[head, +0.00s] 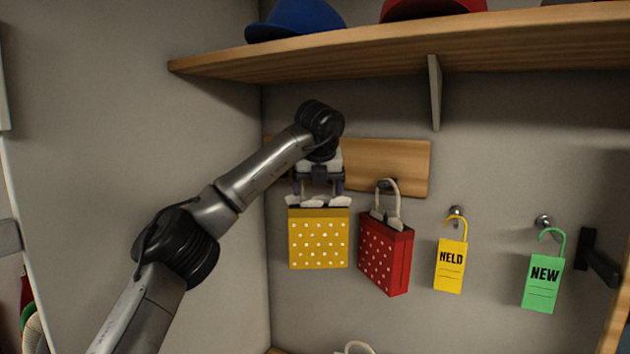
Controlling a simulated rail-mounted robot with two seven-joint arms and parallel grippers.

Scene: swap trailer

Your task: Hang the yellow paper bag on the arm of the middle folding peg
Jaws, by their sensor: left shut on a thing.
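The yellow paper bag (318,240) with white dots hangs upright below my left gripper (319,190) in the head view. The left gripper points down and is shut at the bag's top, on its pale handle part. The wooden peg board (395,168) is on the back wall behind the gripper. A red dotted bag (386,258) hangs by its pale handle from a dark peg (386,186) on the board, just right of the yellow bag. My arm and gripper hide the board's left part, so other pegs there cannot be seen. My right gripper is not in view.
A wooden shelf (400,48) with a blue cap (296,20) and a red cap (433,8) runs above, on a bracket (435,92). A yellow HELD tag (450,265) and a green NEW tag (543,281) hang from round knobs at right. A side wall stands left.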

